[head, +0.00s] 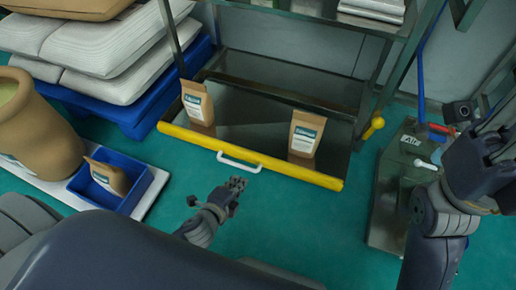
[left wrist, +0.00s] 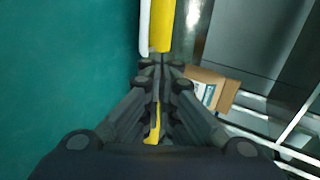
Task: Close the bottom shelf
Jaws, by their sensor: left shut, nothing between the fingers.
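The bottom shelf (head: 250,163) is a dark tray with a yellow front bar and a white handle (head: 239,162). It sticks out from the rack toward me. Two brown paper bags stand on it, one at the left (head: 197,104) and one at the right (head: 306,134). My left gripper (head: 238,183) is shut and empty, just in front of the handle. In the left wrist view its closed fingertips (left wrist: 162,62) are near the yellow bar (left wrist: 163,25) and the handle (left wrist: 144,27); contact is unclear. My right gripper (head: 500,108) is partly cut off at the right edge.
White sacks (head: 85,55) lie on a blue pallet (head: 150,105) at the left. A blue bin (head: 88,187) with a brown bag and a large tan sack (head: 35,120) are at the lower left. A grey cart (head: 385,195) stands at the right. Green floor is clear before the shelf.

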